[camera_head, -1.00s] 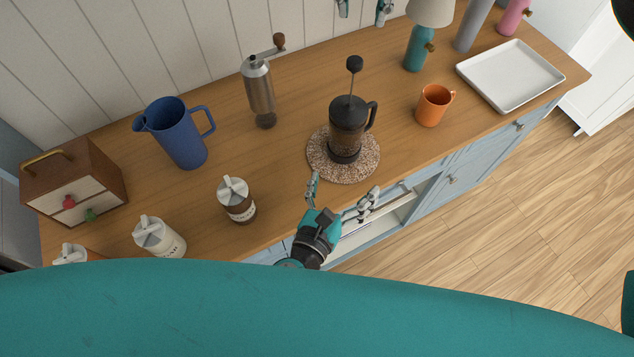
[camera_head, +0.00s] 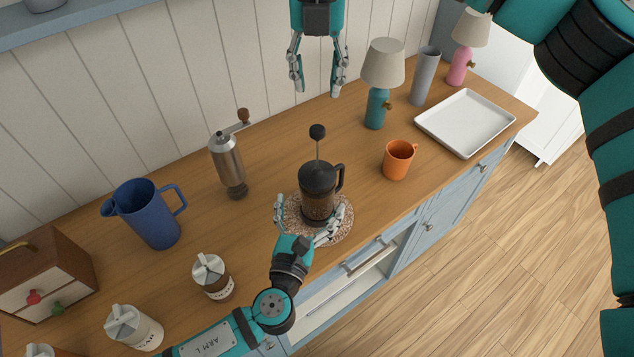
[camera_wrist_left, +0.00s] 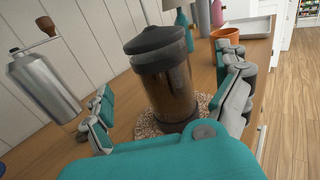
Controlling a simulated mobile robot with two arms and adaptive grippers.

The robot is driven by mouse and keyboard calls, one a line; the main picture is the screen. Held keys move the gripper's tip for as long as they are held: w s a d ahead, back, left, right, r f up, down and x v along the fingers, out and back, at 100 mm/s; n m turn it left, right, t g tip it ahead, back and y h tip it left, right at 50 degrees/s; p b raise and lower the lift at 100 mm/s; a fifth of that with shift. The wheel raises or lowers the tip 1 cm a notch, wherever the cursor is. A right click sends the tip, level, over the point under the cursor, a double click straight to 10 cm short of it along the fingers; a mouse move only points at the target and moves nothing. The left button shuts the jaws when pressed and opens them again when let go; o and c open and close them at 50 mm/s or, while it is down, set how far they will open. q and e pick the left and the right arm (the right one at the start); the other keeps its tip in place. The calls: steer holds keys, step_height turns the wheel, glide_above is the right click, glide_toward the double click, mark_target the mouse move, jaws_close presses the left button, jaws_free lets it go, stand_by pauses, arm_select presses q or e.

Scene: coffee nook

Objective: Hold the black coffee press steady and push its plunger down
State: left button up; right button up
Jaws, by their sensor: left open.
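The black coffee press (camera_head: 318,190) stands upright on a round speckled mat (camera_head: 346,222) on the wooden counter. Its plunger knob (camera_head: 317,131) is raised on a thin rod above the lid. My left gripper (camera_head: 306,218) is open, with its fingers on either side of the press's lower body. In the left wrist view the press (camera_wrist_left: 168,85) is between the open fingers, with a gap visible on the left; contact is unclear on the right. My right gripper (camera_head: 317,88) is open and empty, pointing down, above and behind the knob in the picture.
An orange mug (camera_head: 398,160) stands right of the press, and a steel grinder (camera_head: 228,165) stands to the left. A teal lamp (camera_head: 378,105), white tray (camera_head: 466,122), blue pitcher (camera_head: 150,215) and brown-and-white jar (camera_head: 213,279) are around. A drawer below the front edge is open.

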mark_target(318, 183)
arm_select(q)
steer(key=x, duration=0.6)
steer(key=shift+w+d, duration=0.1)
steer(key=shift+w, duration=0.3)
